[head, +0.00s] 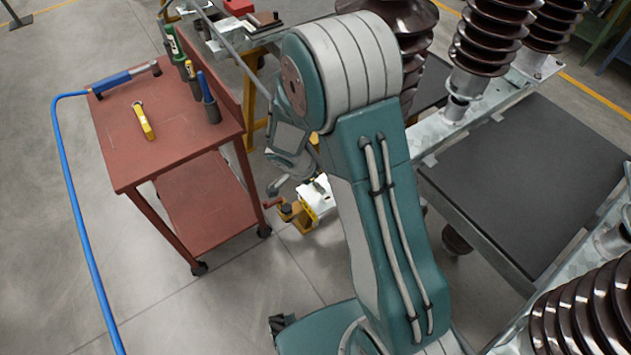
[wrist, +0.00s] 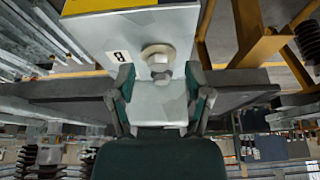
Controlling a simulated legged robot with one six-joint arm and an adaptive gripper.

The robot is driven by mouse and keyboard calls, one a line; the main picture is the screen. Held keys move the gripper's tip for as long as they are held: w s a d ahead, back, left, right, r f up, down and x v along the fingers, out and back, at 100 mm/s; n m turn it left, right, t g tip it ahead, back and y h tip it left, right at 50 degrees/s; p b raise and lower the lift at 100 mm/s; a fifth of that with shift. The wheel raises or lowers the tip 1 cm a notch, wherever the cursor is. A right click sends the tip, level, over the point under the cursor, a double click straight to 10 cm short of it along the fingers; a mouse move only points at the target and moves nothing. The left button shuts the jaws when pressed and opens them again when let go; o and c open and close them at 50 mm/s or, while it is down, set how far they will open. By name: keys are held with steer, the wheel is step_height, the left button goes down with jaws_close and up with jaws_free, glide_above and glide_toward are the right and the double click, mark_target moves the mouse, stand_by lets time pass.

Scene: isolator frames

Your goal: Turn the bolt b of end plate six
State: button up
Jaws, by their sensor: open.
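A pale metal plate (wrist: 120,35) fills the upper middle of the wrist view, with a yellow label cut off at the top edge. A small white tag with an upside-down letter B (wrist: 121,57) is on it, left of a hex-headed bolt (wrist: 158,54) with a round washer. My gripper (wrist: 161,78) is open, its two fingers apart on either side below the bolt head; no contact shows. The plate's number cannot be read. In the head view my gripper is small and partly hidden by my arm, and the bolt cannot be made out.
A red cart (head: 160,160) at left carries a blue-handled tool (head: 120,78), a yellow tool (head: 143,121) and several upright tools. Brown ribbed insulators (head: 490,35) and a dark platform (head: 530,180) stand at right. A yellow stand (head: 306,215) is near my arm.

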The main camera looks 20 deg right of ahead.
steer(key=shift+d+f, duration=0.2)
steer(key=shift+f, duration=0.05)
steer(key=shift+a, duration=0.1)
jaws_close()
steer(key=n+t, duration=0.1)
steer(key=n, duration=0.2)
steer(key=n+t+y, duration=0.1)
steer(key=n, duration=0.2)
steer(key=shift+s+n, duration=0.1)
steer(key=shift+n, duration=0.2)
steer(key=shift+d+r+n+t+y, duration=0.1)
steer(key=shift+n+t+y, duration=0.2)
steer(key=shift+n, duration=0.45)
steer(key=shift+d+f+n+t+y, duration=0.1)
steer(key=shift+n+y, duration=0.25)
steer(key=shift+n, duration=0.35)
steer(key=shift+d+r+n+t+y, duration=0.1)
steer(key=shift+n+t+y, duration=0.2)
steer(key=shift+n, duration=0.45)
steer(key=shift+n+y, duration=0.35)
steer(key=shift+n, duration=0.45)
